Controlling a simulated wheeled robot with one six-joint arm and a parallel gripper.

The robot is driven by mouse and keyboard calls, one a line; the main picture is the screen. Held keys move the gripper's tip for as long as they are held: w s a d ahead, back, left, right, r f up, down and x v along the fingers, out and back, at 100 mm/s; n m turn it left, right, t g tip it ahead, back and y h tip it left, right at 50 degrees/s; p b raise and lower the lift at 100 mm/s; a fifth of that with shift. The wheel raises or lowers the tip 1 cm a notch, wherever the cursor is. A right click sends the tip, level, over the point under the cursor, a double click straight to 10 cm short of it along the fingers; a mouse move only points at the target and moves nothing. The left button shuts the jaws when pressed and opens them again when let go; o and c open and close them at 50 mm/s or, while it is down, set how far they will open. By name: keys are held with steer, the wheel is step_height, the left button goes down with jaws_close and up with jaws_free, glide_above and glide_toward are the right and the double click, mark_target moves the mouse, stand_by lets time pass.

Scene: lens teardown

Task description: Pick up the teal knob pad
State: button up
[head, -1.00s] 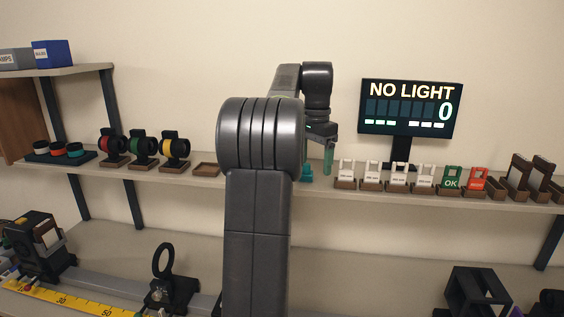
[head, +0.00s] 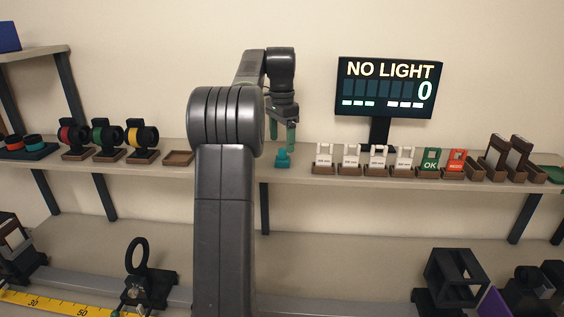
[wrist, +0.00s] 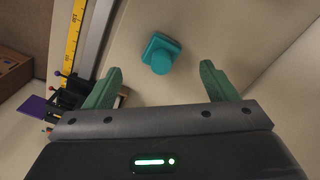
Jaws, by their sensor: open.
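The teal knob pad (head: 282,158) stands on the shelf between the empty brown tray and the row of white cards. It has a square base with a round knob on top. In the wrist view the knob pad (wrist: 160,52) lies ahead of the fingertips, roughly midway between them, and nothing touches it. My gripper (head: 282,133) is above the pad in the head view. In the wrist view my gripper (wrist: 162,75) has its two green fingers spread wide with nothing between them.
The shelf (head: 320,177) holds an empty brown tray (head: 179,158) to the left and several white cards in brown holders (head: 324,160) to the right. A "NO LIGHT" display (head: 388,88) stands behind the cards. The shelf just around the pad is clear.

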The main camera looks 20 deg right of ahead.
mark_target(282, 150)
steer(key=shift+d+f+p, duration=0.15)
steer(key=shift+f+p, duration=0.35)
steer(key=shift+f, duration=2.6)
steer(key=c, duration=1)
